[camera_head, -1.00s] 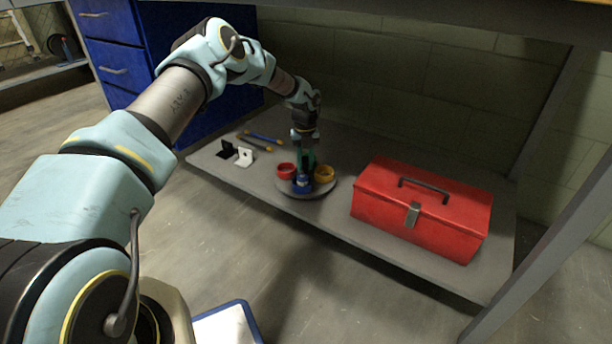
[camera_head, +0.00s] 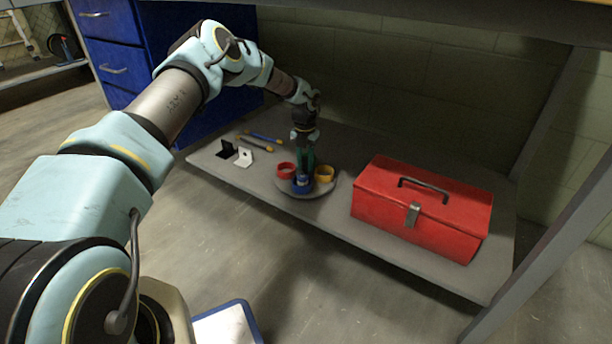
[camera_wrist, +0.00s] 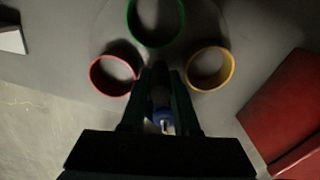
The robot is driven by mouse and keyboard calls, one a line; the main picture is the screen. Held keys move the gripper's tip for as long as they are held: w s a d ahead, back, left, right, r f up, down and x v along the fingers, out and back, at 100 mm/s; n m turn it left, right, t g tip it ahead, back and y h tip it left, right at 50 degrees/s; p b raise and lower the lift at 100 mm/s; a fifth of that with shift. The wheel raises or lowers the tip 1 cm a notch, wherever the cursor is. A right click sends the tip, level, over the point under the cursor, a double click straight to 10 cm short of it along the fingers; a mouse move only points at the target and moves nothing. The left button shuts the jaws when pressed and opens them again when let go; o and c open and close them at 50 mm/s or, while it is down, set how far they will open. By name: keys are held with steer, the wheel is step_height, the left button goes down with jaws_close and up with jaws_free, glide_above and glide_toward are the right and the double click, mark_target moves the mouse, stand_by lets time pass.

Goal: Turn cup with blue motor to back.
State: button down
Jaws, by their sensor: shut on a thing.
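A round grey turntable (camera_head: 318,194) carries a red cup (camera_head: 286,170) at the left, a yellow cup (camera_head: 325,174) at the right and a blue cup (camera_head: 302,189) at the front. The wrist view shows the red cup (camera_wrist: 93,76), the yellow cup (camera_wrist: 230,68) and a green cup (camera_wrist: 131,22) at the back. A blue motor (camera_wrist: 163,116) with a pale tip shows between my fingers; it stands at the blue cup. My gripper (camera_head: 302,178) points down there, shut on it. My fingers hide much of the motor and blue cup.
A red toolbox (camera_head: 420,210) stands to the right on the grey shelf (camera_head: 250,190). A black bracket (camera_head: 227,150), a white bracket (camera_head: 243,157) and thin rods with yellow ends (camera_head: 262,142) lie to the left. Blue drawers (camera_head: 115,60) stand behind at left.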

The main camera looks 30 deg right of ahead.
steer(key=c, duration=0.8)
jaws_free()
steer(key=shift+o, duration=0.2)
steer(key=shift+r+p, duration=2.95)
steer(key=shift+r, duration=1.6)
steer(key=shift+s, duration=0.1)
